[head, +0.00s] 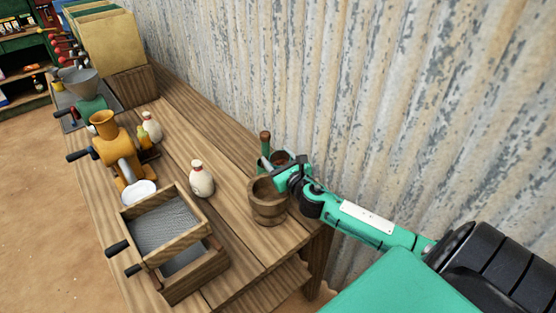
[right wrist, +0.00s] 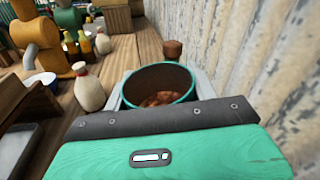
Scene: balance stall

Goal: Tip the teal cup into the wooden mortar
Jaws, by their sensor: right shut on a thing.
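My right gripper (head: 279,172) is shut on the teal cup (head: 281,157), above and at the back edge of the wooden mortar (head: 267,207). In the right wrist view the teal cup (right wrist: 158,86) sits between the grey fingers, its dark opening facing the camera, with reddish-brown bits inside. The cup looks close to upright, and nothing is seen falling from it. The mortar is a round brown bowl on the bench; the gripper partly covers its mouth. The mortar does not show in the right wrist view. My left gripper is not in view.
A green bottle with a brown top (head: 265,145) stands just behind the mortar, by the corrugated wall (head: 400,90). A cream bottle (head: 201,180) stands to the left. A wooden sieve box (head: 165,227) and an orange grinder (head: 112,147) stand further left on the bench.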

